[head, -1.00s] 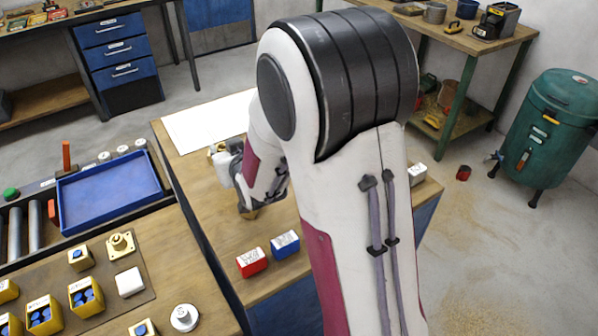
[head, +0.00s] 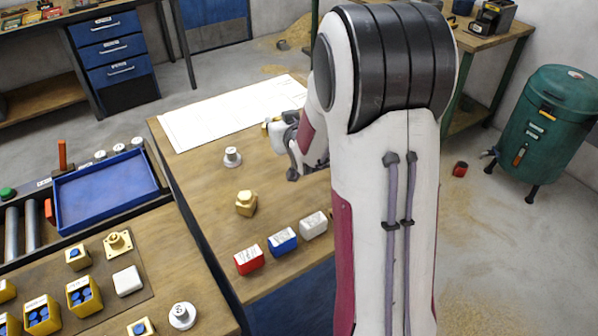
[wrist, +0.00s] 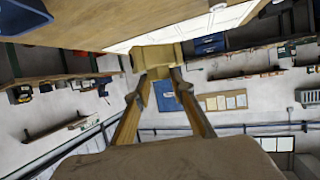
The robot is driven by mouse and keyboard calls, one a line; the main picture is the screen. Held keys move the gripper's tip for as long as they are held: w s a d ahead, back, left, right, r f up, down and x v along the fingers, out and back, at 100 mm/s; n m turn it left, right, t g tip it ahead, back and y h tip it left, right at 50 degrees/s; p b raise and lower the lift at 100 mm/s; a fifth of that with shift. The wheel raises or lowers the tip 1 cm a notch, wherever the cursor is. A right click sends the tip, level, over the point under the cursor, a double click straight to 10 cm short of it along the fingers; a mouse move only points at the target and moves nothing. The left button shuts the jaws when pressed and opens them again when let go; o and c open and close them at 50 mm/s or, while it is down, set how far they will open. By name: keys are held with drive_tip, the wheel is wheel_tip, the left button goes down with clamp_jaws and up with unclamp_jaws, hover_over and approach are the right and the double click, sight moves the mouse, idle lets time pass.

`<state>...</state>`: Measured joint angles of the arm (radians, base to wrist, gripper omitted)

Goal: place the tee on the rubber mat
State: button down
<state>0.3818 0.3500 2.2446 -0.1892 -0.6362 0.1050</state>
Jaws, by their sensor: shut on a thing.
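My gripper (wrist: 163,78) is shut on a brass-coloured piece (wrist: 157,57), which I take to be the tee. In the head view my gripper (head: 283,135) hangs over the right bench near the white sheet, and only a small brass edge of the piece (head: 267,122) shows beside it. The rest is hidden by my gripper and arm. The dark mat (head: 150,262), which looks like the rubber mat, lies on the left bench. A brass flanged part (head: 118,244) and a white block (head: 128,281) are on it. My gripper is well away from this mat.
Another brass piece (head: 246,203) stands on the right bench (head: 205,190), near red, blue and white labelled blocks (head: 282,241). A blue tray (head: 105,192) and yellow boxes (head: 84,297) are at left.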

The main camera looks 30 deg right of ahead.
idle(0.3)
hover_over(281, 169)
drive_tip(key=shift+w+f, duration=0.1)
drive_tip(key=shift+f, duration=2.75)
drive_tip(key=shift+f, duration=0.1)
drive_tip(key=shift+f, duration=1.95)
drive_tip(key=shift+f, duration=0.15)
drive_tip(key=c, duration=1.7)
unclamp_jaws()
drive_tip(key=shift+f, duration=0.1)
drive_tip(key=shift+r, duration=0.2)
drive_tip(key=shift+v, duration=1.5)
drive_tip(key=shift+r, duration=3.45)
